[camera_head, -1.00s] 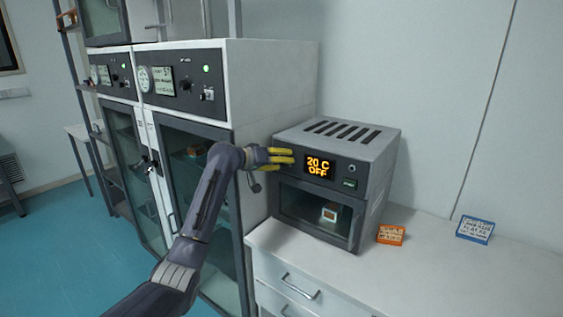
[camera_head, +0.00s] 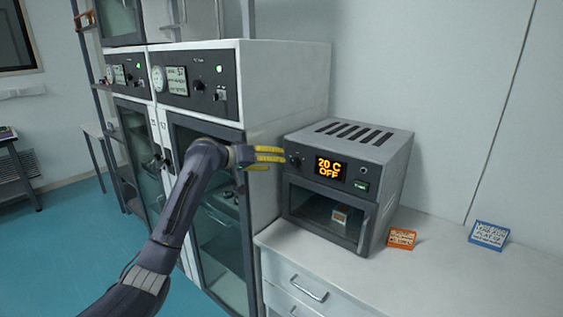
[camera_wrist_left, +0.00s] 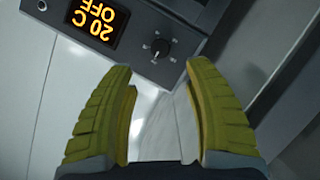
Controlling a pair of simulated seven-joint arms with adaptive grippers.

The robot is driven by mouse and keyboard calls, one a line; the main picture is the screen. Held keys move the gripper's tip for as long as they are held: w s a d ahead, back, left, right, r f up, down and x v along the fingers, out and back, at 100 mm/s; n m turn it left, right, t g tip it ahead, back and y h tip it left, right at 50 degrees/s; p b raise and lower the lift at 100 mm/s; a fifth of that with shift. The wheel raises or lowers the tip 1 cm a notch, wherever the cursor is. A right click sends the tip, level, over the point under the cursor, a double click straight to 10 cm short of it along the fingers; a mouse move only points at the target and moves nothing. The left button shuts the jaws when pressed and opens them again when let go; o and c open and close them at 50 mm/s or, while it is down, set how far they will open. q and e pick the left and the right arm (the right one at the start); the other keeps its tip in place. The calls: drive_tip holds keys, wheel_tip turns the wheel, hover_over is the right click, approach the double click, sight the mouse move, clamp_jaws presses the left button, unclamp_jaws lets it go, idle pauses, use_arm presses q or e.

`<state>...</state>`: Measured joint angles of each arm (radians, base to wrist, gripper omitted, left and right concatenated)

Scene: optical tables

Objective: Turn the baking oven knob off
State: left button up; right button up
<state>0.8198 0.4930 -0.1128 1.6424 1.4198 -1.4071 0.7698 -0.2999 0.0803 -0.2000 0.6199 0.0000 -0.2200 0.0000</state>
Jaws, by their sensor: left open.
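The small grey baking oven (camera_head: 345,180) stands on the white counter. Its orange display (camera_head: 330,168) reads "20 C" and "OFF", and shows upside down in the left wrist view (camera_wrist_left: 95,22). The dark round knob (camera_head: 296,161) is at the left of the oven's front panel; in the left wrist view the knob (camera_wrist_left: 160,47) has a dial scale around it. My left gripper (camera_head: 284,155) has yellow fingers and points at the panel beside the knob. In the left wrist view its fingers (camera_wrist_left: 162,75) are apart and empty, with the knob ahead of the gap. My right gripper is not in view.
A tall white and grey cabinet (camera_head: 285,85) with glass doors stands left of the oven, close to my left arm. An orange sign (camera_head: 402,239) and a blue sign (camera_head: 489,235) sit on the counter (camera_head: 460,280) at the right. The counter's right part is mostly clear.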

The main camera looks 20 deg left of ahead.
use_arm(q)
drive_tip(key=shift+v, duration=1.3)
